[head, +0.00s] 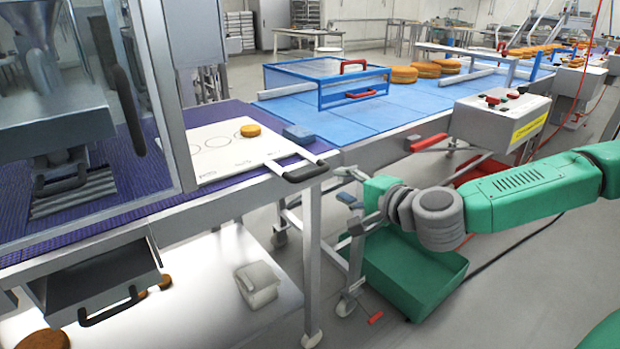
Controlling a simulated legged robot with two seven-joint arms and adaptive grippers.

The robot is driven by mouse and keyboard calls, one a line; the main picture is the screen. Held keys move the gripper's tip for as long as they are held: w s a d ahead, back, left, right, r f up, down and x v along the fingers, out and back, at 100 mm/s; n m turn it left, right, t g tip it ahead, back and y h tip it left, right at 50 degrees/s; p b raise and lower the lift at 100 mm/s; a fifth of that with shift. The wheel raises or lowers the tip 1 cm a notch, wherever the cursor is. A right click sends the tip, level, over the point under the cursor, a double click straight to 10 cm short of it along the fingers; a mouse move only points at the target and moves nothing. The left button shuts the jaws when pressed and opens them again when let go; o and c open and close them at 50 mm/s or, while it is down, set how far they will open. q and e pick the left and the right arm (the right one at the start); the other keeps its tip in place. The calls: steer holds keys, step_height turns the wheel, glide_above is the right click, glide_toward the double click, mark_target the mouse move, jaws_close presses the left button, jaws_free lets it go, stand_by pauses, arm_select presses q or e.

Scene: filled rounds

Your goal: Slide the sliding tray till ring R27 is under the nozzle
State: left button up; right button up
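The sliding tray (215,150) is a flat white board at the left, lying on the purple machine bed. Drawn circles and small labels show on it; I cannot read which one is R27. A brown-orange round (250,130) sits on its far part. A dark handle (304,171) sticks out from its right front end. The hopper machine (50,90) stands behind clear panels at far left; I cannot make out the nozzle tip clearly. My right gripper (346,186) is right of the tray handle, apart from it, with its fingers spread and empty. My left gripper is out of view.
A blue block (298,133) lies beside the tray's right end. A blue-framed clear cover (325,84) stands on the blue conveyor (400,105). A control box (500,118) is at the right. A green bin (410,280) stands on the floor below my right arm.

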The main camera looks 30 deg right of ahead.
mark_target(314, 175)
steer(key=b+x, duration=0.2)
steer(key=x, duration=0.9)
steer(key=shift+w+f, duration=0.1)
steer(key=shift+a, duration=0.1)
steer(key=shift+a, duration=0.1)
steer(key=shift+c, duration=1.3)
jaws_close()
